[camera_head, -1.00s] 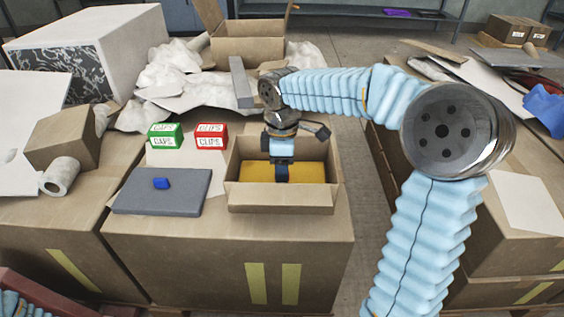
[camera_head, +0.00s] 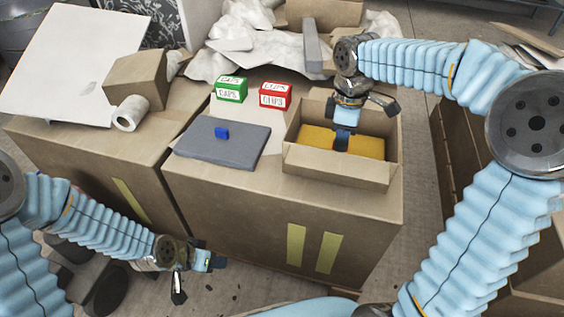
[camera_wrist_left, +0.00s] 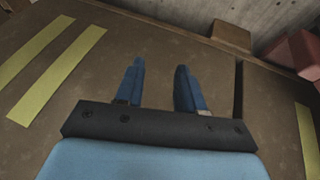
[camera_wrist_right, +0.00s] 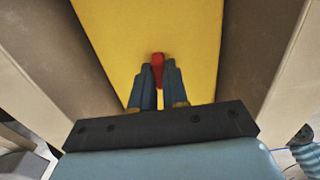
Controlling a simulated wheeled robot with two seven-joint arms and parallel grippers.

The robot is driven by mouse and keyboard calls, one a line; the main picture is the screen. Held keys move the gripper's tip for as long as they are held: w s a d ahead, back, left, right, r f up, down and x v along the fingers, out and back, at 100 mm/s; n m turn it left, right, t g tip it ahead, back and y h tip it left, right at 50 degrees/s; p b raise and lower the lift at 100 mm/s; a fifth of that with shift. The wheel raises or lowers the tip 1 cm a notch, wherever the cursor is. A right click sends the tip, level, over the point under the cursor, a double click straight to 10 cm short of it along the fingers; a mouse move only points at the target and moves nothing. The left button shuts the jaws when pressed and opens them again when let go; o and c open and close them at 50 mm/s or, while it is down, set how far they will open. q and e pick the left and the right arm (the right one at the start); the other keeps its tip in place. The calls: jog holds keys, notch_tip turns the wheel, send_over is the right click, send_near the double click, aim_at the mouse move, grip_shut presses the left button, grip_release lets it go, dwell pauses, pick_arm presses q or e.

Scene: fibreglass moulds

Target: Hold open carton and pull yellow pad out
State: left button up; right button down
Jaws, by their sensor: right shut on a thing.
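The open carton (camera_head: 335,169) stands on a large cardboard box, its near wall facing me. The yellow pad (camera_head: 372,148) lies inside it and also fills the middle of the right wrist view (camera_wrist_right: 150,30). My right gripper (camera_head: 341,145) reaches down into the carton. In the right wrist view its fingers are shut on a small red tab (camera_wrist_right: 157,68) at the pad. The tab is hidden in the head view. My left gripper (camera_head: 210,263) is at lower left, in front of the large box and below its top. In the left wrist view its fingers (camera_wrist_left: 158,85) are apart and empty.
A green box (camera_head: 231,89) and a red box (camera_head: 275,96) stand behind. The large box (camera_head: 280,205) lies between my left gripper and the carton.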

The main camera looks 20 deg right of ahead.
pick_arm(q)
jog(key=d+r+m+t+h, duration=0.1)
jog(key=d+r+m, duration=0.4)
jog(key=r, duration=0.4)
jog(key=d+r+m+t, duration=0.1)
jog(key=d+r+m, duration=0.1)
jog(key=r+m, duration=0.6)
jog(key=m+t+h, duration=0.3)
jog(key=m+h, duration=0.3)
jog(key=m, duration=0.5)
send_near(299, 160)
jog(key=w+d, duration=0.1)
jog(key=d, duration=0.1)
jog(key=shift+f+x, duration=0.15)
jog(key=shift+x, duration=2.05)
jog(key=shift+f+x, duration=0.15)
jog(key=shift+x, duration=2.05)
jog(key=shift+a, duration=0.15)
jog(key=c, duration=0.5)
jog(key=shift+f, duration=0.1)
